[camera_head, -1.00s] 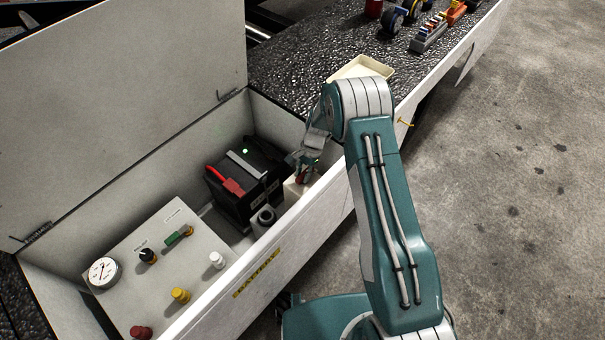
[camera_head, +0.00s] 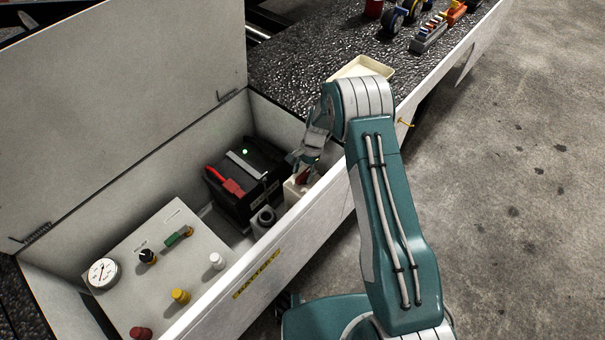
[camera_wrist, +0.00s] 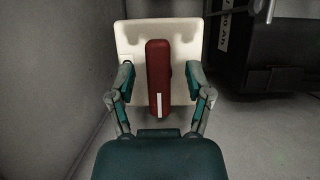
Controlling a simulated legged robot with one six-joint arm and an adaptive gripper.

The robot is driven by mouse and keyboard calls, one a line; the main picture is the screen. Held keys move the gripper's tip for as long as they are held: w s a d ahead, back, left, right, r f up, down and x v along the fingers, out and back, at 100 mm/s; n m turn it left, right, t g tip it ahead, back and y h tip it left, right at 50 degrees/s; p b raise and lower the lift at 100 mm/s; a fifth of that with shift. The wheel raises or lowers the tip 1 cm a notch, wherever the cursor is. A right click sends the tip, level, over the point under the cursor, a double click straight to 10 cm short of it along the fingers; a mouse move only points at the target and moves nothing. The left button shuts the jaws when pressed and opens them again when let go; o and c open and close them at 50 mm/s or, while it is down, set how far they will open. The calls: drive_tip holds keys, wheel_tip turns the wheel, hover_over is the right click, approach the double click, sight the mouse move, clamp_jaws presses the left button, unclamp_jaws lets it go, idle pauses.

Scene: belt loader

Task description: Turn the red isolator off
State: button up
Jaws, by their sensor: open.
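The red isolator (camera_wrist: 158,75) is a red bar handle with a white stripe at its near end, on a cream base plate (camera_wrist: 182,35). In the wrist view the handle points straight along the view, toward my gripper. My gripper (camera_wrist: 160,78) is open, with one finger on each side of the handle and a visible gap on both sides. In the head view my gripper (camera_head: 304,168) reaches down into the box over the cream base (camera_head: 293,191); the handle there is mostly hidden behind the fingers.
The open box (camera_head: 275,262) has a raised lid (camera_head: 110,100). A black battery (camera_head: 238,200) with a red clamp stands beside the isolator, with a dark round socket (camera_head: 263,219) nearby. A panel with a gauge (camera_head: 103,272) and several knobs lies left. The box walls are close around my gripper.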

drive_tip(key=v, duration=1.1)
drive_tip(key=shift+w, duration=0.15)
drive_tip(key=shift+d+r, duration=0.1)
